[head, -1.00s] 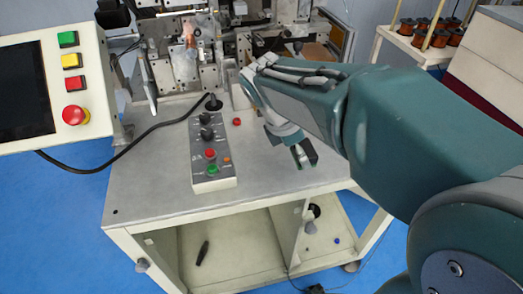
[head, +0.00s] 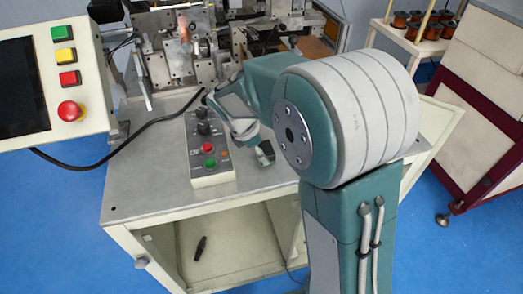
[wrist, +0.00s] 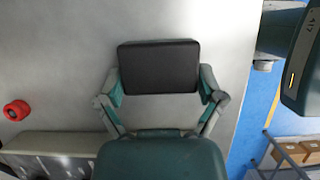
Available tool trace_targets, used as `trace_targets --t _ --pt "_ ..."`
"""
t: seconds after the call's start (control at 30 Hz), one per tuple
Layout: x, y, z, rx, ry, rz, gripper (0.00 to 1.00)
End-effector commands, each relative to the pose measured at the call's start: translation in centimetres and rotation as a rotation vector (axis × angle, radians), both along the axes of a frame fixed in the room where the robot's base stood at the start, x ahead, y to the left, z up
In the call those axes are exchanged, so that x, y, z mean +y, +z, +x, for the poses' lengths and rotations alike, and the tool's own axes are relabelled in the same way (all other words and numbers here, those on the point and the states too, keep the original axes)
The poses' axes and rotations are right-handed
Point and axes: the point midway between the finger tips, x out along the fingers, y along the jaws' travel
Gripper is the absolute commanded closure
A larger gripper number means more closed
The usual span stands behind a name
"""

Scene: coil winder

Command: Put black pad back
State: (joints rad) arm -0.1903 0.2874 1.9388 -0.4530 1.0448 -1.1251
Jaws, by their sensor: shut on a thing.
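The black pad (wrist: 158,67) is a dark rounded rectangle between the two fingers of my gripper (wrist: 160,92) in the wrist view. The fingers are closed on its left and right sides. In the head view my gripper (head: 262,150) is over the right part of the grey machine table (head: 160,190), just right of the button box. The pad is seen there only as a small dark piece, and my arm hides much of the area behind it. I cannot tell how high the pad is above the table.
A grey button box (head: 209,165) with knobs and coloured buttons stands left of my gripper. A red knob (wrist: 17,110) is on the table at the left of the wrist view. Winder mechanisms (head: 180,50) line the back. A control panel (head: 75,75) overhangs the left; bare table lies at front left.

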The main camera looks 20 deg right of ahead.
Motion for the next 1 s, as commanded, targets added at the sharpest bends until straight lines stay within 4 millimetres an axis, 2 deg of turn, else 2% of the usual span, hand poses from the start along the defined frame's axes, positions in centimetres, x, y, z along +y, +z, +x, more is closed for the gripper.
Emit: trace_targets --t 0.33,0.37,0.4,0.8,0.87,1.0 --pt "-0.1 -0.4 0.0 -0.002 0.000 0.001 0.57" --pt "-0.1 -0.4 0.0 -0.002 0.000 0.001 0.04" --pt "-0.1 -0.4 0.0 -0.002 0.000 0.001 0.00" --pt "0.0 -0.3 0.0 -0.003 0.000 0.000 0.00" --pt "0.1 0.1 0.0 -0.003 0.001 0.000 0.00" --pt "1.0 2.2 0.1 -0.007 0.003 0.001 0.00"
